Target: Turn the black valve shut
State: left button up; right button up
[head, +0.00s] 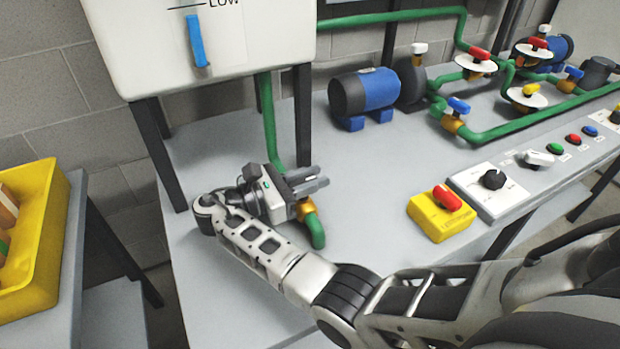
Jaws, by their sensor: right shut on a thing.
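My right gripper (308,182) reaches over the grey table to the green pipe below the white tank. It is shut at the valve there. The valve's brass-coloured body (306,209) shows just under the fingers, on the green pipe that bends down to the table. The black handle is mostly hidden by the gripper, so I cannot tell its angle. My left gripper is not in view.
The white tank (255,45) stands on dark legs close behind the gripper. A blue pump (365,92), green pipes with several other valves, a yellow switch box (440,220) and a control panel stand to the right. A yellow bin (40,260) is at far left.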

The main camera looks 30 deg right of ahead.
jog(key=shift+g, duration=0.3)
jog(key=o, duration=1)
jog(key=shift+d, duration=0.1)
